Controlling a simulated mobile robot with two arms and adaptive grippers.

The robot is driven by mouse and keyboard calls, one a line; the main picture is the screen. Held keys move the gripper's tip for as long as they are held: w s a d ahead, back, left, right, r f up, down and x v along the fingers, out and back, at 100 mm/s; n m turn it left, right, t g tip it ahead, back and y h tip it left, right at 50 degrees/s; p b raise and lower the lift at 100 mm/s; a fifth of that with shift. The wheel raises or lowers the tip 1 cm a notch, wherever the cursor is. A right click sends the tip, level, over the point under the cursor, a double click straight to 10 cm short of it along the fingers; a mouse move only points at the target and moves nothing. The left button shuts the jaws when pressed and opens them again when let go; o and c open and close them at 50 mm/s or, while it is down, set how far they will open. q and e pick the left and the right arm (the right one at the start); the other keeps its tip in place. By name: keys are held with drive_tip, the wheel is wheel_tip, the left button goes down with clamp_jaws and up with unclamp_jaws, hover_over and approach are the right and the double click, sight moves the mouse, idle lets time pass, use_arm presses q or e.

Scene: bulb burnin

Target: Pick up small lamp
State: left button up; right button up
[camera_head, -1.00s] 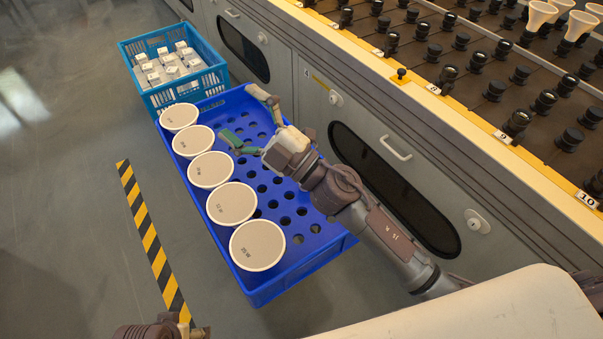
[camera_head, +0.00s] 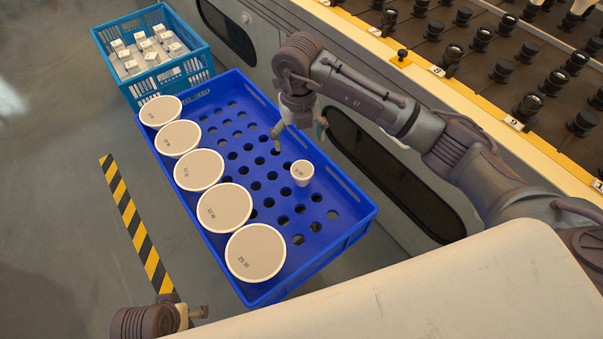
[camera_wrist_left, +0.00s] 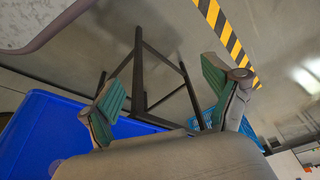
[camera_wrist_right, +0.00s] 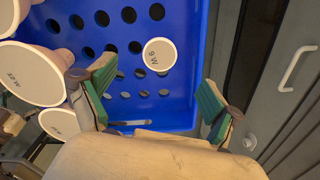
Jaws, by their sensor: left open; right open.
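The small lamp (camera_head: 302,172) is white with a round, labelled top. It stands upright in a hole on the right side of the blue tray (camera_head: 350,212), apart from the larger lamps. My right gripper (camera_head: 299,135) is open and empty, above the tray and just behind the small lamp in the head view. In the right wrist view the lamp (camera_wrist_right: 160,54) appears between and beyond the open fingers (camera_wrist_right: 155,85), not touching them. My left gripper (camera_head: 192,314) is at the bottom of the head view. Its fingers are open and empty in the left wrist view (camera_wrist_left: 162,85).
Several larger white lamps, such as the nearest one (camera_head: 256,252), line the tray's left side. A light-blue crate (camera_head: 185,72) with small white boxes stands behind it. A grey cabinet with a socket rack (camera_head: 480,62) runs along the right. The tray's other holes are empty.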

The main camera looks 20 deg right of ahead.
hover_over(302, 168)
drive_tip(key=f, duration=0.5)
drive_tip(key=shift+w+a+f+b, duration=0.25)
drive_tip(key=shift+w+f+b, duration=0.05)
drive_tip(key=shift+w+b, duration=0.1)
drive_tip(key=f, duration=0.3)
drive_tip(key=s+f+b, duration=0.1)
drive_tip(key=shift+d+f, duration=0.25)
drive_tip(key=shift+f, duration=0.45)
use_arm(q)
drive_tip(key=v, duration=0.7)
drive_tip(key=shift+w+r, duration=0.15)
drive_tip(key=shift+r, duration=0.1)
drive_tip(key=shift+a, duration=0.15)
use_arm(e)
drive_tip(key=c, duration=1.3)
